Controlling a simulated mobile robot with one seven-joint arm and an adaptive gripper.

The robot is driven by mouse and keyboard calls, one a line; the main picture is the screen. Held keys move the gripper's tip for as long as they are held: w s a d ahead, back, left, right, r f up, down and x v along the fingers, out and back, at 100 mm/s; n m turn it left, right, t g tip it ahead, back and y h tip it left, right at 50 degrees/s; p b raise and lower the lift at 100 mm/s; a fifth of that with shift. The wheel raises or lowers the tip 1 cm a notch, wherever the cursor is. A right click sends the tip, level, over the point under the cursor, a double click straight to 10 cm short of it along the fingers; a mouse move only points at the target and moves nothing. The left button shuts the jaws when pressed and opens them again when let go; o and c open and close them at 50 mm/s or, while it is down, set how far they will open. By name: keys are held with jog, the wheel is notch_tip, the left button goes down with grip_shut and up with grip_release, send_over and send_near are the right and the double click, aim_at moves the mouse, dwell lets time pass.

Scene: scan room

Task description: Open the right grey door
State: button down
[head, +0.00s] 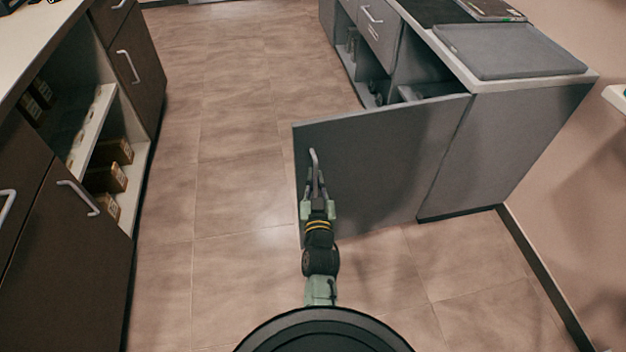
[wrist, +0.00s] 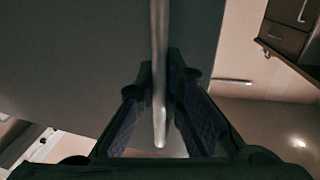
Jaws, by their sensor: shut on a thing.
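The right grey door (head: 385,165) stands swung wide open from the grey cabinet, its outer face toward me. It also fills much of the wrist view (wrist: 70,75). Its metal handle (head: 314,163) is upright near the door's free left edge. My gripper (head: 317,190) is at the lower part of the handle, with a finger on each side. In the wrist view the handle (wrist: 159,60) runs down between the two fingers of my gripper (wrist: 160,110). The gripper is shut on the handle.
The grey cabinet (head: 530,125) has a grey tray (head: 515,50) on top, and its opened inside shows above the door. A dark brown cabinet (head: 75,235) with open shelves and boxes stands at left. Tiled floor (head: 230,170) is clear between them. A wall is at right.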

jog(key=shift+s+d, duration=0.2)
jog(key=shift+s, duration=0.15)
jog(key=c, duration=2)
grip_release()
jog(key=shift+o, duration=0.2)
